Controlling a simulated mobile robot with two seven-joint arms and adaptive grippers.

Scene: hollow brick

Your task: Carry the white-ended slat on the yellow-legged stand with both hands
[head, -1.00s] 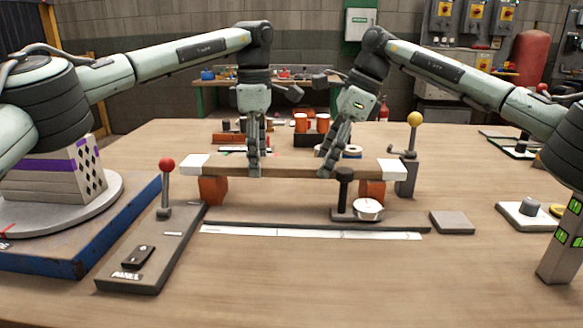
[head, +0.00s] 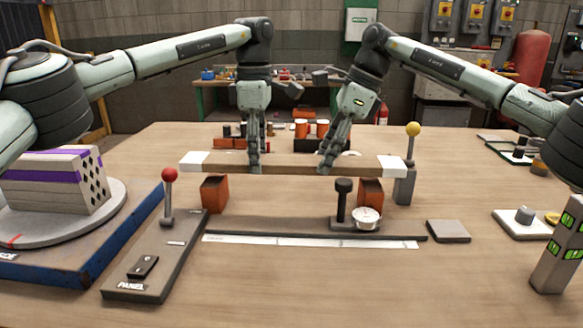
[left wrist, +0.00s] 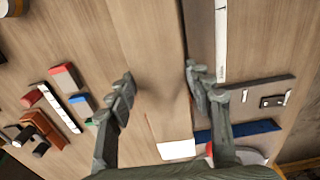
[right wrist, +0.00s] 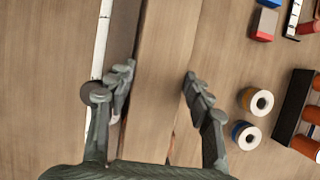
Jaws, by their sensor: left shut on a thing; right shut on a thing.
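The white-ended slat (head: 292,168) is a long wooden bar lying roughly level across the middle of the head view. My left gripper (head: 254,168) is shut on it left of its middle, and my right gripper (head: 328,166) is shut on it right of its middle. Two orange blocks, the left (head: 214,195) and the right (head: 370,192), stand below it; the slat appears slightly above them. The left wrist view shows one white end (left wrist: 176,149) beyond the fingers. The slat also runs between the fingers in the right wrist view (right wrist: 165,60). I see no yellow-legged stand.
A red-knobbed lever panel (head: 150,265) is front left, beside a blue platform (head: 120,232). A gauge (head: 365,216) and black-knobbed post (head: 343,200) stand in front of the slat's right half. A yellow-knobbed lever (head: 412,150) stands near its right end. The front table (head: 350,290) is clear.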

